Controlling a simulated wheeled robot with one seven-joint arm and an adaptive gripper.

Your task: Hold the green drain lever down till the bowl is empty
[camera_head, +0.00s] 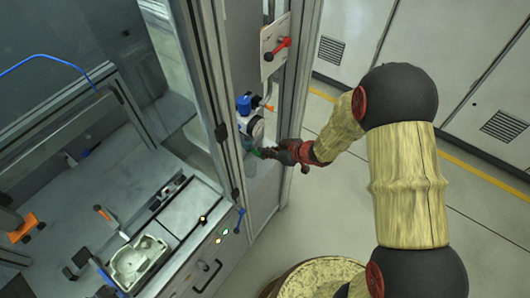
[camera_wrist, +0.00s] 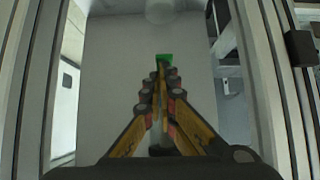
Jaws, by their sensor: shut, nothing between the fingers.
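The green drain lever (camera_wrist: 164,58) shows in the wrist view just beyond my fingertips. Only a small green part of it (camera_head: 257,152) shows in the head view. My gripper (camera_wrist: 160,67) is shut and empty, its tips at or very near the lever; I cannot tell whether they touch. In the head view my gripper (camera_head: 266,153) reaches in from the right. A clear, rounded bowl (camera_head: 257,130) hangs below a blue-topped unit (camera_head: 244,104), just above the lever. The liquid level in it is too small to make out.
A metal post (camera_head: 217,100) stands left of the unit. A panel with a red handle (camera_head: 277,48) is above it. A bench with a pale tray (camera_head: 138,262) lies at lower left. A round drum (camera_head: 318,278) stands at the bottom. Open floor lies to the right.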

